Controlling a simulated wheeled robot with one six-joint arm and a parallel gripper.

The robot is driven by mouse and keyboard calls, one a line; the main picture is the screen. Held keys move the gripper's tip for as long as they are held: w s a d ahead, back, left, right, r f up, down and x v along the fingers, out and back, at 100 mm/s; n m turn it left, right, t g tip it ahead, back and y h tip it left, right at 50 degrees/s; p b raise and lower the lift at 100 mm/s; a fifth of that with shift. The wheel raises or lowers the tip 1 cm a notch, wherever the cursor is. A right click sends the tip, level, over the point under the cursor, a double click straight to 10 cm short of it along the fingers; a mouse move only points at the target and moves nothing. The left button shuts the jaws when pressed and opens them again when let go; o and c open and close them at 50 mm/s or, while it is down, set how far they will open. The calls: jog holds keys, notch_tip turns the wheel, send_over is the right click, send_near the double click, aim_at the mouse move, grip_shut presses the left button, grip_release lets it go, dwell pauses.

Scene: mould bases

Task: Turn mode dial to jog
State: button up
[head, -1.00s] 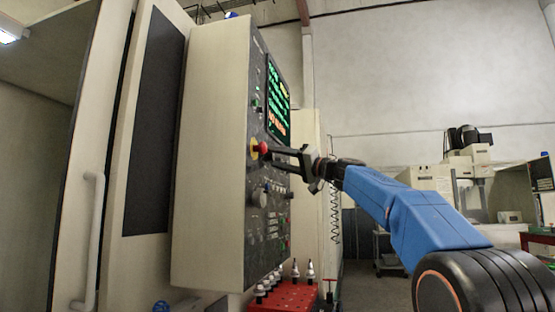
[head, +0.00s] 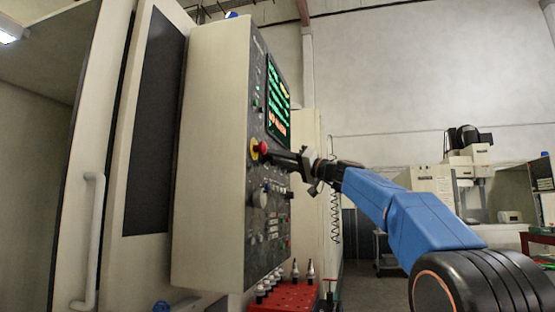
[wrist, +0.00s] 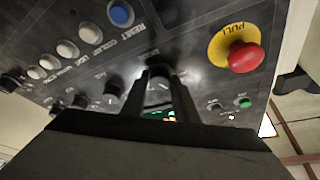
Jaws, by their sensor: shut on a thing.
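My gripper (wrist: 160,98) is shut on a small dark round dial (wrist: 158,76) on the control panel, one finger on each side of it. I take this to be the mode dial; its lettering is too blurred to read, so its setting cannot be told. In the head view my gripper (head: 272,156) reaches the panel just right of the red stop button (head: 263,147), and the dial is hidden behind the fingers. The button with its yellow collar also shows at the upper right of the wrist view (wrist: 245,56).
The panel (head: 252,225) carries a lit screen (head: 278,105) above and a round handwheel (head: 259,198) below. Other knobs (wrist: 113,90) and a blue button (wrist: 121,13) sit close to the fingers. A red rack (head: 285,296) of tool holders stands below.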

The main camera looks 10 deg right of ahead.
jog(key=shift+w+d+f+n+g+y, duration=0.1)
jog(key=shift+n+g+y, duration=0.45)
jog(key=shift+n, duration=1.05)
jog(key=shift+w+d+r+n+g+y, duration=0.1)
jog(key=shift+n+g+y, duration=0.45)
jog(key=shift+n, duration=1.05)
jog(key=shift+w+f+n+g+y, duration=0.1)
jog(key=shift+n+g+y, duration=0.45)
jog(key=shift+n, duration=1.05)
jog(key=o, duration=1.1)
jog(key=shift+y, duration=0.25)
jog(key=shift+c, duration=0.2)
jog(key=v, duration=1.7)
jog(key=shift+d, duration=0.25)
jog(key=shift+s, duration=0.1)
